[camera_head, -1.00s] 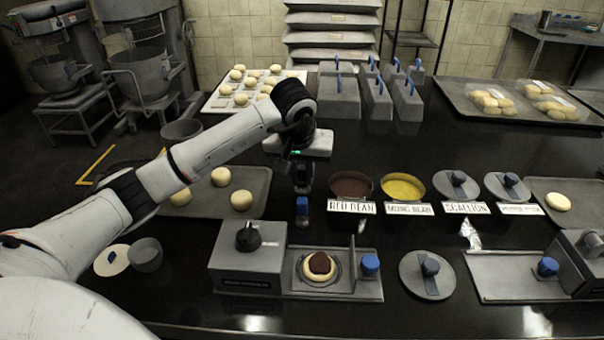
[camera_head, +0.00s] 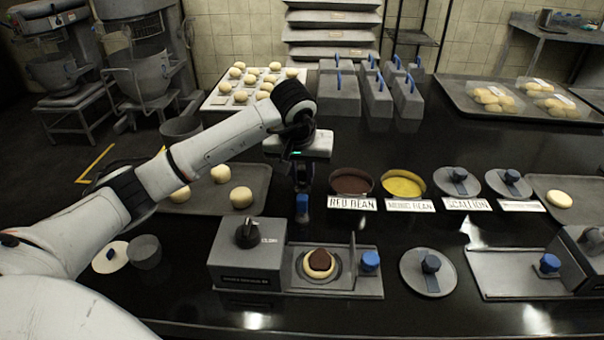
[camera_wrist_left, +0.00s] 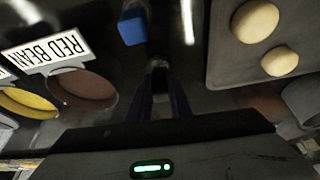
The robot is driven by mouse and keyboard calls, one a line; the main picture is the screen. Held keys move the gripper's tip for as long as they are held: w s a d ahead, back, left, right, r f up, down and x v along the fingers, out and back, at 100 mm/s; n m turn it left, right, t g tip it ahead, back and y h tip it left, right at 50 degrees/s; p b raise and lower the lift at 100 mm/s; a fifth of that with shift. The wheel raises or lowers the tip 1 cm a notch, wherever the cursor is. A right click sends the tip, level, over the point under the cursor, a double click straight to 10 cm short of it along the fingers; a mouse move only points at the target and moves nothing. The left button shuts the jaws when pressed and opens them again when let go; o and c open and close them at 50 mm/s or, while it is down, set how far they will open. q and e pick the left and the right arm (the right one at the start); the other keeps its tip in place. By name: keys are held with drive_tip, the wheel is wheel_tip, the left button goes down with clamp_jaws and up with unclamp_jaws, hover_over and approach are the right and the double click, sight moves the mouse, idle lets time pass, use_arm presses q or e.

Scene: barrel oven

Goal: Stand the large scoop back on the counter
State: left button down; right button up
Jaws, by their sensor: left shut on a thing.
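My left gripper (camera_head: 301,184) points down over the counter (camera_head: 420,225), just left of the red bean bowl. It is shut on the large scoop, which is dark and mostly hidden by the fingers. In the left wrist view a small greyish part shows between the dark fingertips (camera_wrist_left: 160,75). I cannot tell whether the scoop touches the counter. A blue-topped piece (camera_head: 302,203) stands just in front of the gripper, apart from the fingertips in the left wrist view (camera_wrist_left: 131,27). My right gripper is not in view.
Red bean (camera_head: 351,181) and mung bean (camera_head: 403,184) bowls stand to the right with label cards. A dough tray (camera_head: 258,180) lies left. A grey press (camera_head: 247,255) with a filled dough round (camera_head: 319,264) is in front. Bare counter lies between press and bowls.

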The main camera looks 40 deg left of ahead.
use_arm(q)
drive_tip(key=shift+f, duration=0.1)
drive_tip(key=c, duration=1.5)
unclamp_jaws()
drive_tip(key=shift+c, duration=0.2)
drive_tip(key=v, duration=1)
drive_tip(key=shift+r, duration=0.2)
